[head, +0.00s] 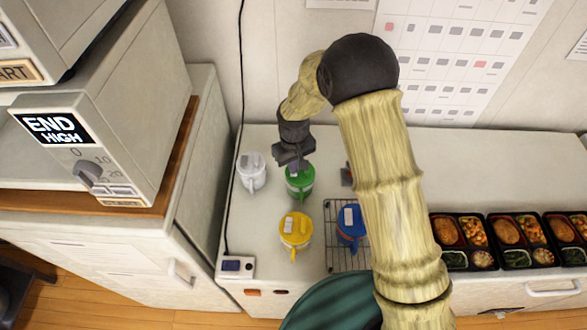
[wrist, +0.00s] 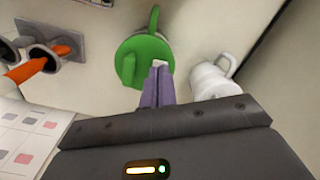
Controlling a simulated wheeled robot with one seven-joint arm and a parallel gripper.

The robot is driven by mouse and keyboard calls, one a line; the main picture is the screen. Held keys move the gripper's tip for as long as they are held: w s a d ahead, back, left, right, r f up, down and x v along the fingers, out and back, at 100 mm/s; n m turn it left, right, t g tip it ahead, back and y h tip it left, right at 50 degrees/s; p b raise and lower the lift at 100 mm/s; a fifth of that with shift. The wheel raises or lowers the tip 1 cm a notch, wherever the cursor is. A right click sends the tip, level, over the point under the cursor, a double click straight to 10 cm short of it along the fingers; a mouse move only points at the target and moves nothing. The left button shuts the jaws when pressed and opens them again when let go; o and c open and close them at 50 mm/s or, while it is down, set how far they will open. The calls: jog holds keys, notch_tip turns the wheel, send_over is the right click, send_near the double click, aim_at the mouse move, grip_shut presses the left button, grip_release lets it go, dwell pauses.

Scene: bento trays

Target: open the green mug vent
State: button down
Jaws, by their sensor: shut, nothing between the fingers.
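The green mug (head: 300,184) stands upright on the white counter, with a green lid and a handle. In the wrist view the green mug (wrist: 140,52) shows from above. My gripper (head: 294,160) is over the mug's back part, pointing down. In the wrist view my gripper (wrist: 159,70) has its purple-grey fingers together, overlapping the near right edge of the lid. A small white piece, perhaps the vent tab (wrist: 158,63), shows at the fingertips. I cannot tell whether they touch it or whether the vent is open.
A white mug (head: 252,172) stands close on the left. A yellow mug (head: 295,230) is in front, and a blue mug (head: 350,226) stands on a wire rack (head: 337,262). A grey holder with an orange piece (wrist: 40,66) is nearby. Bento trays (head: 512,257) line the right.

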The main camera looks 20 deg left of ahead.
jog(key=shift+f+b, duration=0.45)
jog(key=shift+f, duration=0.3)
dwell(1.3)
jog(key=shift+r+p, duration=2.3)
jog(key=shift+r, duration=1.25)
jog(key=s+d+r+m+t+b, duration=0.1)
jog(key=d+r+m, duration=0.15)
jog(key=d, duration=0.55)
jog(key=s+d+r+m+b, duration=0.15)
jog(key=d+r, duration=0.25)
jog(key=d, duration=0.5)
jog(key=s+d+r+m+t+b, duration=0.1)
jog(key=s+d+m, duration=0.3)
jog(key=s+d, duration=0.6)
jog(key=shift+d+r+m+t+b, duration=0.3)
jog(key=shift+d+r+b, duration=0.35)
jog(key=shift+d+b, duration=0.3)
